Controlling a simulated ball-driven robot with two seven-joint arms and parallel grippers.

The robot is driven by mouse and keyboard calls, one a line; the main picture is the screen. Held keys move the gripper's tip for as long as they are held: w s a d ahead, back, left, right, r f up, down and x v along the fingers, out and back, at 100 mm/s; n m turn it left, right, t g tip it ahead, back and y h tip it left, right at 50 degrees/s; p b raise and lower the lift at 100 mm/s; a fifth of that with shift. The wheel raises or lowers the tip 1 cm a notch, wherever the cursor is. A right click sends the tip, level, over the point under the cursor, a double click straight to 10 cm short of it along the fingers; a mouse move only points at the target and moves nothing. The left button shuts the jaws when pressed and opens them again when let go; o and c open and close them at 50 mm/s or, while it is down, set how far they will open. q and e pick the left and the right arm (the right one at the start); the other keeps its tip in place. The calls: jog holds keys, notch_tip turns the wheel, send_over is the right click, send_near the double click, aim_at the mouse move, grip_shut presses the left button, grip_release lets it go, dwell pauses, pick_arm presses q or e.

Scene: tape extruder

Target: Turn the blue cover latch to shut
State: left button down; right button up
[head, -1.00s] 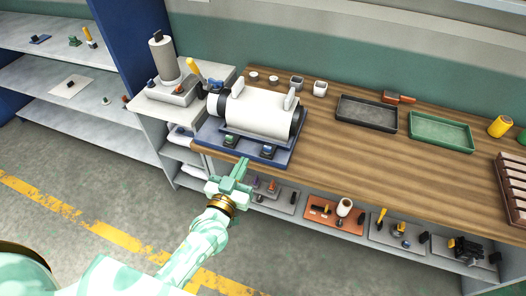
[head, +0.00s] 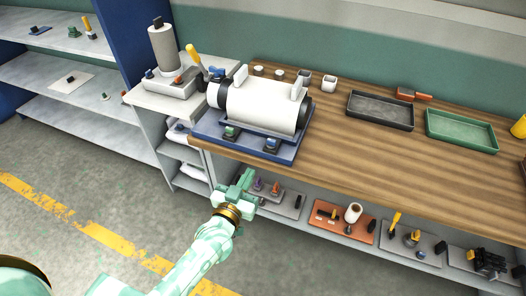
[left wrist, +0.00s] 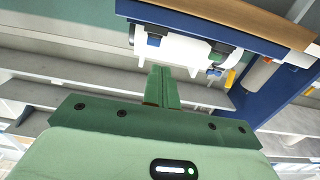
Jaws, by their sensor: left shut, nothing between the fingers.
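The extruder is a white cylinder (head: 262,103) with dark end rings on a blue base plate (head: 206,131) at the bench's left end. On the plate's front strip sit a green latch (head: 231,131) at left and the blue cover latch (head: 271,144) at right, both on dark mounts. The blue latch is too small to tell its angle. My left gripper (head: 246,175) is shut and empty, in front of and below the plate, apart from both latches. In the left wrist view the shut fingers (left wrist: 162,72) point at the machine, seen upside down, with the blue latch (left wrist: 153,40) up left.
Grey (head: 380,109) and green (head: 461,132) trays lie on the bench to the right. A grey side stand (head: 150,101) with a roller is left of the machine. A shelf under the bench holds an orange board (head: 340,224) and other parts. The floor in front is open.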

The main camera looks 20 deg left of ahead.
aim_at(271, 143)
pick_arm(q)
jog(key=w+b, duration=0.3)
jog(key=w, duration=0.8)
jog(key=shift+d, duration=0.15)
pick_arm(e)
jog(key=f, duration=0.1)
jog(key=s+f, duration=0.1)
jog(key=f, duration=0.1)
pick_arm(q)
jog(key=shift+w+a+m+g+h+b, duration=0.15)
jog(key=shift+m+g+h+b, duration=0.1)
jog(key=shift+m+h, duration=0.7)
jog(key=shift+s+a+m+g+h+b, duration=0.15)
jog(key=shift+m+h, duration=0.4)
jog(key=shift+h, duration=0.8)
pick_arm(e)
jog(key=shift+s+a+f, duration=0.5)
jog(key=shift+s, duration=0.05)
